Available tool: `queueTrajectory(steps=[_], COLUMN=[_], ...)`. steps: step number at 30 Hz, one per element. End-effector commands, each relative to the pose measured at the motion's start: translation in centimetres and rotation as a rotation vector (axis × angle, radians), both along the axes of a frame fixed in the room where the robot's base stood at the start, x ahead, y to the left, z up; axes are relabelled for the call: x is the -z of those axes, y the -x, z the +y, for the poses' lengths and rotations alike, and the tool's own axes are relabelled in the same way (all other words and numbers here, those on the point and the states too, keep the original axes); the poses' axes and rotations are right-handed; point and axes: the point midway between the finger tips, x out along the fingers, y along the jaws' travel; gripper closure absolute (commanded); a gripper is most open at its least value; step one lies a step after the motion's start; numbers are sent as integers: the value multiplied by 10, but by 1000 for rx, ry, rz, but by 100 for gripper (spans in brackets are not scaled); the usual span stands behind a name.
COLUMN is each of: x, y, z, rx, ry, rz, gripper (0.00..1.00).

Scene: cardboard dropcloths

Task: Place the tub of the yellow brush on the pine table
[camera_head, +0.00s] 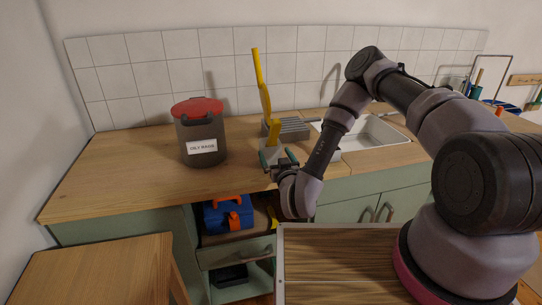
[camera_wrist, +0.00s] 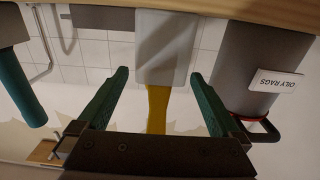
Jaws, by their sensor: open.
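The yellow brush (camera_head: 264,90) stands upright on the counter, with its handle above a pale grey tub (camera_head: 269,144). The wrist view is upside down; there the tub (camera_wrist: 166,45) and the yellow brush (camera_wrist: 157,108) line up between my fingers. My gripper (camera_head: 278,159) is open just in front of the tub, with one green-padded finger toward each side. In the wrist view my gripper (camera_wrist: 159,76) holds nothing, and I cannot tell whether the fingers touch the tub. The pine table (camera_head: 95,272) is at the lower left, its visible top bare.
A dark bin labelled oily rags (camera_head: 201,135), with a red lid, stands left of the tub. A grey ribbed block (camera_head: 294,128) is close behind it, and a sink (camera_head: 365,132) is to the right. A blue toolbox (camera_head: 228,214) sits in the open cabinet below.

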Motion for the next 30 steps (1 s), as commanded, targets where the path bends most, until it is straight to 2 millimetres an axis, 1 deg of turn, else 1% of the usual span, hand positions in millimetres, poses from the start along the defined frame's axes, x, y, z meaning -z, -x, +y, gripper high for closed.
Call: queueTrajectory(steps=[1, 8, 13, 18, 26, 27, 29, 30], x=[-1, -3, -8, -6, -6, -6, -6, -6], y=[-4, -15, -38, -56, -59, -59, -59, -59], z=[2, 5, 12, 16, 17, 17, 17, 17], rx=[-1, -2, -2, 0, 0, 0, 0, 0], ry=[0, -2, -2, -2, -2, -2, -2, -2], rz=[-4, -4, -7, -3, 1, 1, 1, 1], gripper=[0, 0, 0, 0, 0, 4, 27, 42])
